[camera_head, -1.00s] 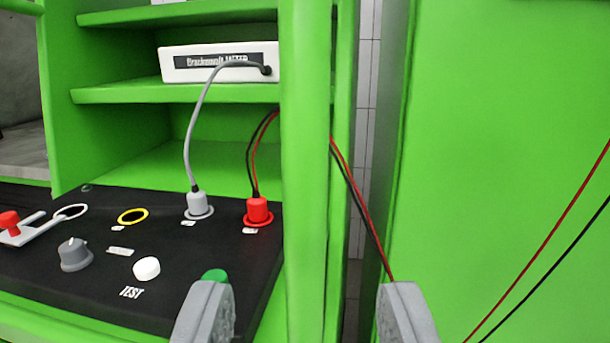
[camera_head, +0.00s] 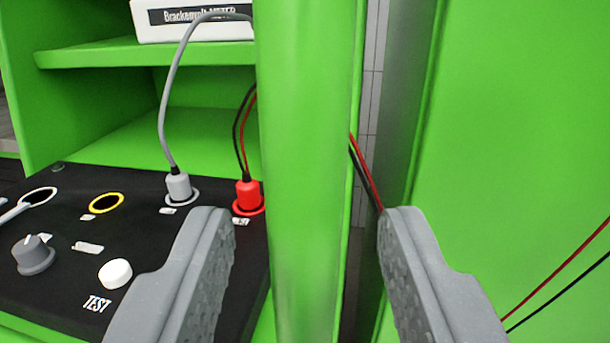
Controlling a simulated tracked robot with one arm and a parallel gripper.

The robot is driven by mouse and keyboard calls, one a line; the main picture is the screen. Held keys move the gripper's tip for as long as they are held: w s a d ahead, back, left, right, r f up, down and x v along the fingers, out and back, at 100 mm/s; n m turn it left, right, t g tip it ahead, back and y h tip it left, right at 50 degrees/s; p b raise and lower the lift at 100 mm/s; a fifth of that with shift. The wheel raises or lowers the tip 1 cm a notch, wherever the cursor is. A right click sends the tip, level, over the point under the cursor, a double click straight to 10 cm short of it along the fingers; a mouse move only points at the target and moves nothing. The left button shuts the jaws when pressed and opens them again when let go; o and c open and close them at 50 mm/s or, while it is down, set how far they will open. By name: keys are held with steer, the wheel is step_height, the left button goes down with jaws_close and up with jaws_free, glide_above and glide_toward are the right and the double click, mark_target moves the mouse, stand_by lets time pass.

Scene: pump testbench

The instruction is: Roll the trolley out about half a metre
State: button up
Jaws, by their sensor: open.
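The green trolley has an upright post (camera_head: 305,130) that runs down the middle of the view. My gripper (camera_head: 307,225) is open, with one grey finger on each side of this post. A gap shows between the post and the right finger; I cannot tell whether the left finger touches anything. The trolley's black panel (camera_head: 150,270) lies to the left, with a white button, a grey knob, a yellow ring, a grey plug (camera_head: 178,187) and a red plug (camera_head: 248,195). The wheels are out of view.
A white meter (camera_head: 200,22) sits on a green shelf, its grey cable running to the grey plug. Red and black wires (camera_head: 364,170) pass behind the post to the right. A large green surface (camera_head: 520,130) stands at the right, with a narrow gap showing white tiles between.

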steer(key=shift+w+d, duration=0.1)
steer(key=shift+w, duration=1.3)
jaws_close()
